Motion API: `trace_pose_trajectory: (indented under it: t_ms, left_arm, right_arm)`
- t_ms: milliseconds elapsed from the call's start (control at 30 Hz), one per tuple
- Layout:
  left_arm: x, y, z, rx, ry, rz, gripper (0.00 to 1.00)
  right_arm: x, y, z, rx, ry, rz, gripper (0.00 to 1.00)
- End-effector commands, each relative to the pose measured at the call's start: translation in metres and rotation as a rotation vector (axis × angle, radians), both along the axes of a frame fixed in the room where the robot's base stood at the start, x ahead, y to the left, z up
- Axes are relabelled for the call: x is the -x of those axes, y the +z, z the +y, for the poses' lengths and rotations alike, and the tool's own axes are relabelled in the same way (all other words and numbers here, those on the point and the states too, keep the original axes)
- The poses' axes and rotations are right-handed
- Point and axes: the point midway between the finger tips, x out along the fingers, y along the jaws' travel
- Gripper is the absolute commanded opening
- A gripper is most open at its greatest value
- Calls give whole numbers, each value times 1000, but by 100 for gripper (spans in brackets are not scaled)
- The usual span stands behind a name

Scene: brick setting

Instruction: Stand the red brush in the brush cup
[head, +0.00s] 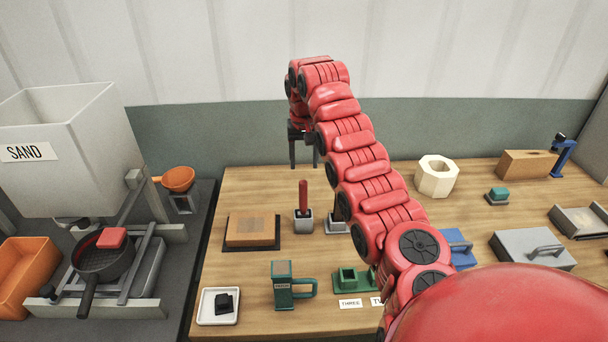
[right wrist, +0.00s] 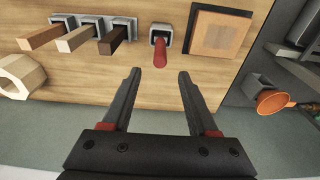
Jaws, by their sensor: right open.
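The red brush (head: 303,196) shows as an upright red handle standing in a small grey brush cup (head: 303,222), between the brown block on its dark mat and my right arm. Its lower end is hidden inside the cup. In the right wrist view the red brush (right wrist: 160,52) and its cup (right wrist: 158,30) lie just beyond the fingertips, centred between them. My right gripper (head: 304,164) is open and empty, pointing down above and behind the brush, apart from it. It also shows open in the right wrist view (right wrist: 160,72). My left gripper is not in view.
Three wooden handles, including a tan one (right wrist: 78,39), stand in grey holders beside the cup. A brown block (head: 249,231) sits on a dark mat at left. A green mug-like holder (head: 282,284) stands in front. A cream ring (head: 436,177) is at right.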

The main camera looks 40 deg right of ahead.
Motion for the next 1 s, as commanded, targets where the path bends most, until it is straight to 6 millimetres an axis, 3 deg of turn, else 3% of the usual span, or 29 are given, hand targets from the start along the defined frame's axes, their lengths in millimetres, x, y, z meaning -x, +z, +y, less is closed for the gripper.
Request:
trace_pose_trajectory:
  t_ms: [333,1000]
  left_arm:
    - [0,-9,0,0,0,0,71]
    - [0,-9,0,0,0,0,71]
  right_arm:
    - [3,24,1,0,-1,0,60]
    - [3,25,2,-1,0,1,60]
